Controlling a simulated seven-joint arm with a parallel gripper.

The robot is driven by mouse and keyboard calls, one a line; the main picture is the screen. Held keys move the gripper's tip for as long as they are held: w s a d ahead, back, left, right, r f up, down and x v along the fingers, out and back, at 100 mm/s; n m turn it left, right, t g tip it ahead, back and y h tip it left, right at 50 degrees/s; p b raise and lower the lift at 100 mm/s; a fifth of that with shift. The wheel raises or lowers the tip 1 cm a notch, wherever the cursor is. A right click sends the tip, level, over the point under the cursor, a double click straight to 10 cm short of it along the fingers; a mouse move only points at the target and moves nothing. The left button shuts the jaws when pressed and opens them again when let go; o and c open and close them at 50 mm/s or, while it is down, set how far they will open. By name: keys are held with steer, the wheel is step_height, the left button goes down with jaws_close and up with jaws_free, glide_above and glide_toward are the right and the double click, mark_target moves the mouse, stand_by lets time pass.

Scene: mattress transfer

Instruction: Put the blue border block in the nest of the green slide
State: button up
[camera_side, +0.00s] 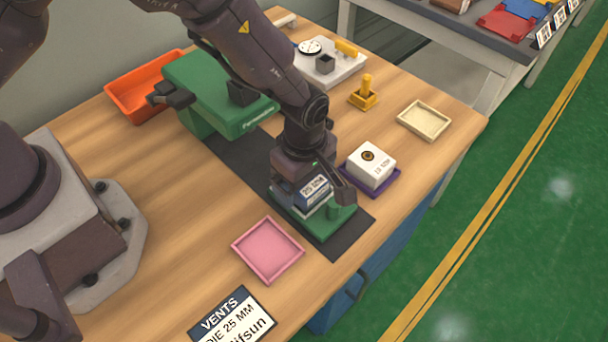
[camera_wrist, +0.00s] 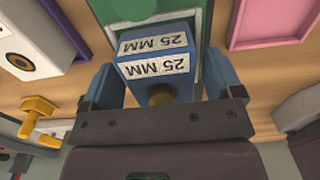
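The blue border block (camera_side: 315,191), with white 25 MM labels, is upright at the green slide (camera_side: 338,222), on the dark track at the front of the press. It appears to be in the slide's nest, but I cannot see whether it is fully seated. In the wrist view the block (camera_wrist: 157,58) stands between my fingers, with the green slide (camera_wrist: 150,9) beyond it. My gripper (camera_wrist: 163,90) is around the block, its fingers apart, with narrow gaps showing beside the block. It also shows in the side view (camera_side: 318,185).
A white block (camera_side: 372,163) sits in a purple tray (camera_side: 378,186) just right of the slide. A pink tray (camera_side: 268,250) and a cream tray (camera_side: 424,121) are empty. A yellow part (camera_side: 363,95) stands behind. The green press (camera_side: 220,95) rises at back left.

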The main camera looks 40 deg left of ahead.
steer(key=s+a+r+m+h, duration=0.1)
steer(key=a+r+m, duration=0.15)
steer(key=r, duration=0.75)
steer(key=a+r+m+h, duration=0.1)
steer(key=a+r, duration=0.2)
steer(key=r, duration=0.7)
steer(key=s+a+r+m+t+y, duration=0.2)
steer(key=s+a+r+m+t, duration=0.3)
steer(key=s+a+r+m, duration=0.7)
steer(key=shift+s+a+m+t, duration=0.3)
steer(key=shift+s+a+m, duration=0.8)
steer(key=shift+s+m, duration=0.15)
